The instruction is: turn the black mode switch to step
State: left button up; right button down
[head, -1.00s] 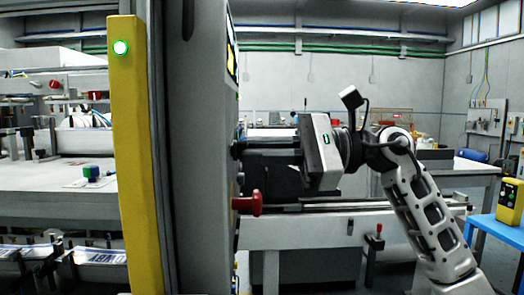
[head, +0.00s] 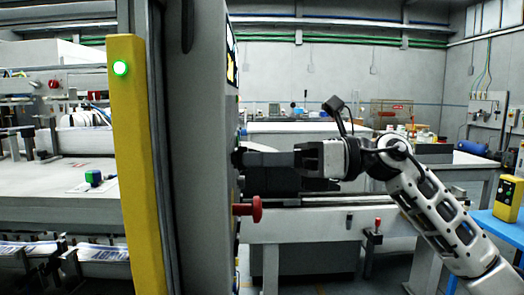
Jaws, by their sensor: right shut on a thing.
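My right gripper (head: 246,158) reaches in from the right to the side-facing panel of the grey machine cabinet (head: 200,150). Its dark fingers are shut at the panel face on the black mode switch (head: 236,158), which shows only as a dark sliver beside the fingertips. The panel is seen almost edge-on, so the switch's pointer and its position marks cannot be read. My left gripper is not in view.
A red mushroom knob (head: 254,209) sticks out of the panel just below my fingers. A yellow post (head: 133,180) with a lit green lamp stands left of the cabinet. A grey bench (head: 310,228) lies behind my arm.

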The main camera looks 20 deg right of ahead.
jog(key=shift+m+p, duration=0.35)
jog(key=shift+m, duration=0.55)
jog(key=c, duration=1.6)
grip_release()
jog(key=shift+o, duration=0.2)
jog(key=shift+d, duration=0.15)
